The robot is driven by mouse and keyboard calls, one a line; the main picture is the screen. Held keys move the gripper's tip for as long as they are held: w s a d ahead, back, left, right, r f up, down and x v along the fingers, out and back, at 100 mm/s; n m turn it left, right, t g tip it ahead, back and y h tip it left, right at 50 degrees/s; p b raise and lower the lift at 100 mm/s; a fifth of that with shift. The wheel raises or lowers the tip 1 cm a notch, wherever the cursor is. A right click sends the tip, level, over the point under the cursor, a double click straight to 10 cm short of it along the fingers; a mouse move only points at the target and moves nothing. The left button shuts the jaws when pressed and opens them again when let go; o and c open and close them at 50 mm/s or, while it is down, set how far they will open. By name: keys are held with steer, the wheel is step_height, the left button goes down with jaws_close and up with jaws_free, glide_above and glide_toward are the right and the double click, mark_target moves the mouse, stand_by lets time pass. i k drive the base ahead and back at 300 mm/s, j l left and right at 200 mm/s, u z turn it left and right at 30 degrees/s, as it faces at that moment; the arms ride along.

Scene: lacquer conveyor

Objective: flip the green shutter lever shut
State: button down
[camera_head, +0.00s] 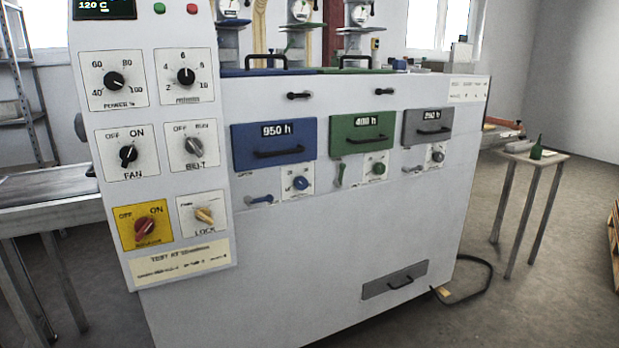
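The green shutter lever (340,175) is a small handle on the machine's white front, just below the green drawer panel (345,148) marked 400 h. It stands roughly upright, slightly tilted. To its right is a small label plate with a round green knob (378,169). The blue lever (259,199) and the grey lever (413,168) lie closer to horizontal under the blue panel (250,158) and the grey panel (428,140). The lettering by the levers is too small to read. My gripper is not in view.
A control panel (170,268) with several knobs juts forward at the left. A conveyor (40,188) stands beyond it. A black cable (480,290) loops on the floor near the machine's right corner.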

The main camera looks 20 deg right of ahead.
mark_target(338, 183)
steer(key=i+l, duration=0.3)
steer(key=l, duration=0.2)
steer(key=i+l, duration=0.3)
steer(key=l, duration=0.15)
steer(key=i+l, duration=0.35)
steer(key=l, duration=0.15)
